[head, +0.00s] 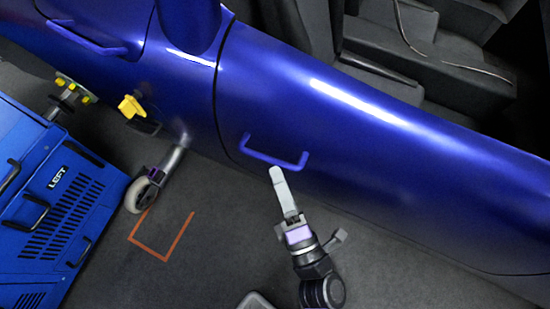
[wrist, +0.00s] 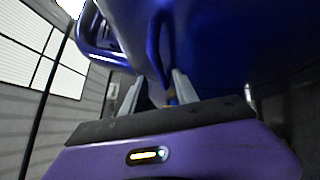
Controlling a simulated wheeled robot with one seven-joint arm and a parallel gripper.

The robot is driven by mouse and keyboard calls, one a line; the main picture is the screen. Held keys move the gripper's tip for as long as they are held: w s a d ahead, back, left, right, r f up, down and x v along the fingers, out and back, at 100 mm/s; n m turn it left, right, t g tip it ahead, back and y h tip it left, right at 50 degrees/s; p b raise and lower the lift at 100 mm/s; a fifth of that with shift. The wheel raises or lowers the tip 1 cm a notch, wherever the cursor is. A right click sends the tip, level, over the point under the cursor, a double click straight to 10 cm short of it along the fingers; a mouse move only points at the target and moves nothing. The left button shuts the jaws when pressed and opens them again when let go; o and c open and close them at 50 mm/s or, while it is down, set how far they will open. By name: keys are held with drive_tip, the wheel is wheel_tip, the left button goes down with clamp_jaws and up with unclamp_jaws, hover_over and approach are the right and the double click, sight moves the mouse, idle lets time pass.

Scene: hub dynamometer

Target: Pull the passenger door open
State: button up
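The glossy blue car door (head: 350,150) runs across the head view, closed as far as I can see. Its blue bar handle (head: 273,157) stands out from the lower part of the door panel. My gripper (head: 277,172) points up at the handle, its fingertips just below or at the bar. In the wrist view my two grey fingers (wrist: 157,92) are apart. A narrow blue vertical shape, likely the handle (wrist: 165,48), shows ahead between them. I cannot tell whether the fingers touch it.
Another blue handle (head: 88,38) is on the panel further left. A blue cabinet marked LEFT (head: 60,195) stands at the left, with a caster wheel (head: 140,195) beside it. Orange floor marks (head: 165,255) lie below. The grey floor (head: 215,235) left of my arm is mostly clear.

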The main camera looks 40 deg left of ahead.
sight(272, 159)
drive_tip(key=shift+x, duration=2.5)
clamp_jaws()
